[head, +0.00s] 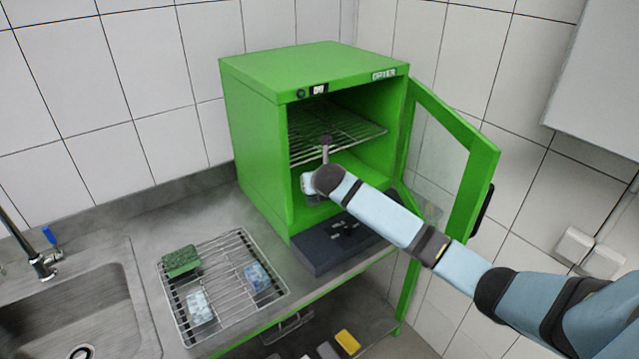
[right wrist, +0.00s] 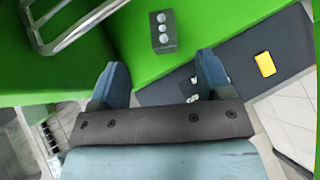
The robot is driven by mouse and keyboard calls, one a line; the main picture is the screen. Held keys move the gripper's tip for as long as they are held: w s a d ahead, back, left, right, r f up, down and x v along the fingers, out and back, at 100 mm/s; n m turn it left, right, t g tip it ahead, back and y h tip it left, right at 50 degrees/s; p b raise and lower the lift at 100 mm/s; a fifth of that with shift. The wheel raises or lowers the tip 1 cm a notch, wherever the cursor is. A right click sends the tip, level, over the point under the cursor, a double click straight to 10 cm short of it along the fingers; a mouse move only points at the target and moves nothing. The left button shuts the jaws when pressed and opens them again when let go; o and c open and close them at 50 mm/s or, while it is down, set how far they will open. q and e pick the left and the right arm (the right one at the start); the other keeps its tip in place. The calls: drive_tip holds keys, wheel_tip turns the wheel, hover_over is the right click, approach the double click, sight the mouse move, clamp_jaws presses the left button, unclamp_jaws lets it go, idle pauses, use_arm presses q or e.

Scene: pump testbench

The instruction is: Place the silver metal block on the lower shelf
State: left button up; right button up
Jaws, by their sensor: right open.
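A grey metal block (right wrist: 163,31) with silver round spots on top sits upright on the green cabinet floor in the right wrist view. In the head view I cannot make it out behind my arm. The green dryer cabinet (head: 258,140) stands with its door open. My right gripper (head: 310,188) reaches into its lower part, under the wire shelf (head: 345,130). In the right wrist view my right gripper (right wrist: 162,75) is open, its fingers apart and empty, with the block beyond the fingertips and not touched. My left gripper is not in view.
A dark panel (head: 325,250) lies before the cabinet. A wire rack (head: 225,287) holds a green piece and two bluish blocks; the sink (head: 75,305) is at left. A yellow piece (head: 347,341) lies lower down.

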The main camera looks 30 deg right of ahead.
drive_tip(key=s+a+f+m+y, duration=0.2)
drive_tip(key=s+a+f+m, duration=0.5)
drive_tip(key=s, duration=0.3)
drive_tip(key=s+a+f+m+y, duration=0.3)
drive_tip(key=s+a+f+m, duration=0.2)
drive_tip(key=s+a+f, duration=0.35)
drive_tip(key=s+a+f+m, duration=0.1)
drive_tip(key=s+f+m, duration=0.2)
drive_tip(key=s+m, duration=0.5)
drive_tip(key=s+a+f+m+t+y, duration=0.1)
drive_tip(key=s+a+f+m, duration=0.1)
drive_tip(key=s+m, duration=0.7)
drive_tip(key=s+f, duration=0.1)
drive_tip(key=s, duration=0.4)
drive_tip(key=shift+a, duration=0.3)
drive_tip(key=shift+s, duration=0.15)
